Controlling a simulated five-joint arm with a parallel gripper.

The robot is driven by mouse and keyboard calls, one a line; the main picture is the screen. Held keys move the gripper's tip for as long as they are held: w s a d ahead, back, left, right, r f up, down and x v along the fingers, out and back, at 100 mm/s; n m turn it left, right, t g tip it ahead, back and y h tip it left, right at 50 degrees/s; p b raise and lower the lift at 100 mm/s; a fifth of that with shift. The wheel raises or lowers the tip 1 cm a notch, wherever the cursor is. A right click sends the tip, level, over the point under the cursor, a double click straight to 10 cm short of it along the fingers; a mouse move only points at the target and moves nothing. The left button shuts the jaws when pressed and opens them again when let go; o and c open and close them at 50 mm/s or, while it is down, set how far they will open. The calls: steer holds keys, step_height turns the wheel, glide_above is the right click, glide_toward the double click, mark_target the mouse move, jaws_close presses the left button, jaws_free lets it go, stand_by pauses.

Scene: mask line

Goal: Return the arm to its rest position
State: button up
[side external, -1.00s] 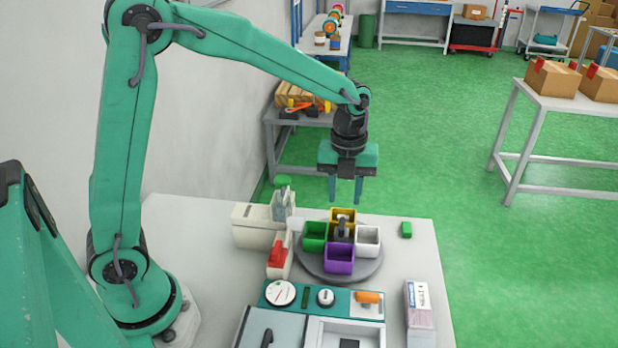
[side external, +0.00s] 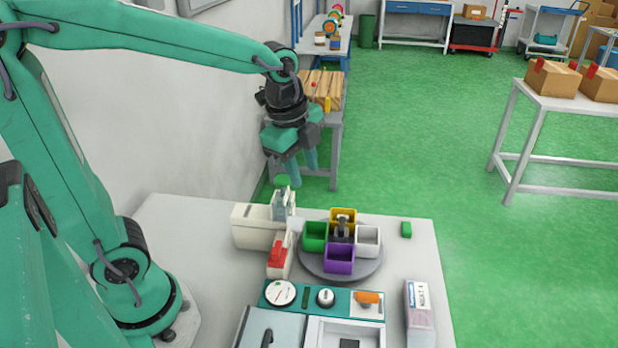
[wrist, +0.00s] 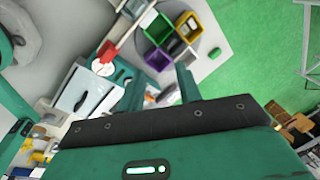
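My gripper (side external: 302,172) is raised above the far left part of the work table, in front of the shelf by the wall. Its two teal fingers are apart with nothing between them. In the wrist view the two fingers (wrist: 160,90) also stand apart and empty, and the table lies beyond them. My arm reaches over from the left, its elbow high at the upper left edge of the side view. No rest stand or cradle can be made out.
The white work table (side external: 205,220) carries a round turntable (side external: 368,274) with several coloured bins, a cream machine (side external: 254,226), a teal control panel (side external: 345,299), a box (side external: 419,307) and a green block (side external: 406,229). A shelf with wooden blocks (side external: 322,90) stands behind my gripper.

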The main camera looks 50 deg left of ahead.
steer(key=s+a+r+n+t, duration=0.2)
steer(key=s+n+t, duration=0.1)
steer(key=s+n, duration=0.8)
steer(key=shift+a+n, duration=0.3)
steer(key=shift+n, duration=1.8)
